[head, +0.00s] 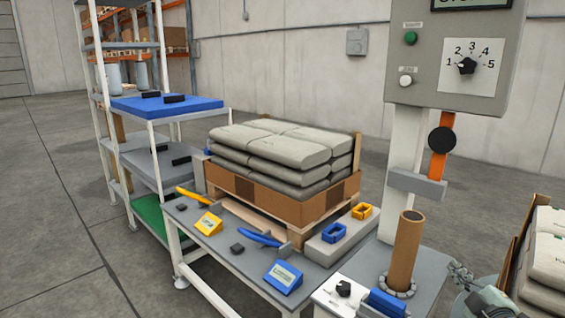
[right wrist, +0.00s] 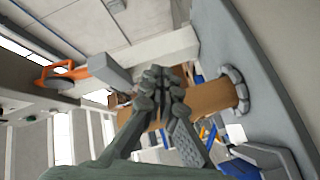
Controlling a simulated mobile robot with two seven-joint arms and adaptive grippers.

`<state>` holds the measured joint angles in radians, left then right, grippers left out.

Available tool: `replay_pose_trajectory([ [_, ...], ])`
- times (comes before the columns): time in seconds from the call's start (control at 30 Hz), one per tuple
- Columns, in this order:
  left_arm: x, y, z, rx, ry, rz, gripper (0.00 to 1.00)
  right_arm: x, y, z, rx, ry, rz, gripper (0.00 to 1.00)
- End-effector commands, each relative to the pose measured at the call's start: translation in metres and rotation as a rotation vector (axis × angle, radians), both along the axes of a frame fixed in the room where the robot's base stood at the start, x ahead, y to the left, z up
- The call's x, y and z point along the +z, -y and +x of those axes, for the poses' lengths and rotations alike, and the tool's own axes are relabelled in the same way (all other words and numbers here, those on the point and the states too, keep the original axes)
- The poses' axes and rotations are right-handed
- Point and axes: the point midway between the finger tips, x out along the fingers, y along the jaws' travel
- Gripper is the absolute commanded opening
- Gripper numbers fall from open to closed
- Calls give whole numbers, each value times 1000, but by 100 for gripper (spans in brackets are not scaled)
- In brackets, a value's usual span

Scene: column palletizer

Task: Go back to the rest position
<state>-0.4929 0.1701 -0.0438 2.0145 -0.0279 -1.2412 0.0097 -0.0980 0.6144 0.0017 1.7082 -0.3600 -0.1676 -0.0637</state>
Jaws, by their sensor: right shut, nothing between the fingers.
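My right gripper (head: 460,272) shows at the lower right of the head view, to the right of the upright brown cardboard tube (head: 406,250) and apart from it. In the right wrist view the fingers of my right gripper (right wrist: 165,82) are together with nothing between them. The tube (right wrist: 212,98) lies behind the fingers in that view, standing in a grey ring holder (right wrist: 238,88). My left gripper is not in view.
A control panel (head: 420,70) with buttons and a dial stands above the tube. A pallet of grey sacks (head: 275,150) is behind the bench (head: 215,248), which holds blue and yellow items. More sacks (head: 547,255) stand at far right. A shelf rack (head: 162,108) is at left.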

Motion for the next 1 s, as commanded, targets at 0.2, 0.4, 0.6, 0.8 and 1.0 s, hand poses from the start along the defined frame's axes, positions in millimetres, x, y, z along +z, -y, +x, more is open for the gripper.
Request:
replay_pose_trajectory([
  [0.2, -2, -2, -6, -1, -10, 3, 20, -139, -35, -95, -279, -375, 321, 0],
  [0.4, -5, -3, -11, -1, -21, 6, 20, -223, -87, -205, -480, -721, 529, 0],
  [0.6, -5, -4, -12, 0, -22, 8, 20, -257, -132, -288, -598, -969, 647, 0],
  [0.8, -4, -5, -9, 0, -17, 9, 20, -264, -148, -316, -634, -1053, 677, 0],
  [1.0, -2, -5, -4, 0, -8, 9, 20, -264, -148, -316, -634, -1055, 676, 0],
])
